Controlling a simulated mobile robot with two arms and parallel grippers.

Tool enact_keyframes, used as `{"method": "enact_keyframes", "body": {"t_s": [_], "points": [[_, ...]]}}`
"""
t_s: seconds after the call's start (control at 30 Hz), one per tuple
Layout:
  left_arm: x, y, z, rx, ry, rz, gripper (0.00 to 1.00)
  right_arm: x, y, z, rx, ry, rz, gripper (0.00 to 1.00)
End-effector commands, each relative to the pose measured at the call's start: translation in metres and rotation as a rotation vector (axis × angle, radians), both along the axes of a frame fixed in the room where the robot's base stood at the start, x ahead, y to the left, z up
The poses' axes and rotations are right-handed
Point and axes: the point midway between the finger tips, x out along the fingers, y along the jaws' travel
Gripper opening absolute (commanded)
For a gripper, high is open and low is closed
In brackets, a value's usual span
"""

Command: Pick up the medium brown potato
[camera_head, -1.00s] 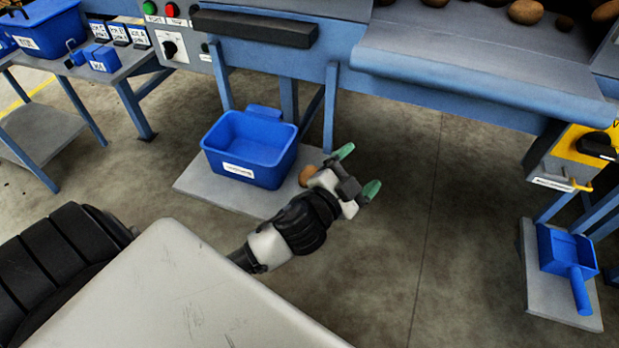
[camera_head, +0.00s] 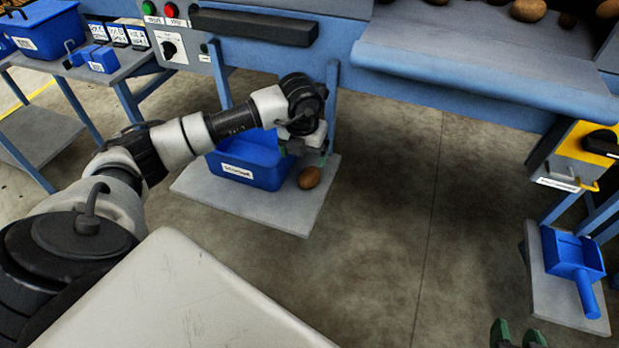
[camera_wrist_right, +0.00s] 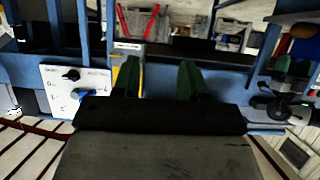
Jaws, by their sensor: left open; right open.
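A brown potato (camera_head: 310,178) lies on the grey floor plate, beside the right end of the blue bin. My left gripper (camera_head: 304,153) is open, with its green fingers pointing down just above the potato and in front of the bin. The fingers appear apart from the potato, though the exact gap cannot be told. My right gripper (camera_head: 517,335) shows only its green fingertips at the bottom right edge of the head view. In the right wrist view its two green fingers (camera_wrist_right: 160,78) are open with nothing between them.
The blue bin (camera_head: 262,178) stands on the grey plate (camera_head: 290,218), under the machine's blue frame. Several potatoes (camera_head: 528,10) lie on the machine at top right. A blue scoop (camera_head: 572,254) rests on another plate at right. The middle floor is clear.

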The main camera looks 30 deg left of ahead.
Motion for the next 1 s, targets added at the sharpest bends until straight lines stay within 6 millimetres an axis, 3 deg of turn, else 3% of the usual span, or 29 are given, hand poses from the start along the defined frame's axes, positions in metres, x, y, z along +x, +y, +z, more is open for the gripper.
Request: {"method": "enact_keyframes", "body": {"t_s": [0.2,0.57,0.8,1.0], "points": [[0.004,0.0,-0.036,-0.003,0.002,-0.001,0.83,0.014,0.008,0.022,0.049,-0.203,0.013,0.43],[0.008,-0.002,-0.059,-0.006,0.001,-0.005,0.83,0.021,0.014,0.045,0.095,-0.384,0.025,0.43],[0.014,-0.004,-0.085,-0.005,0.002,-0.004,0.83,0.021,0.02,0.077,0.162,-0.642,0.04,0.43],[0.016,-0.003,-0.098,-0.005,0.002,-0.005,0.83,0.017,0.022,0.094,0.194,-0.763,0.046,0.43]]}}
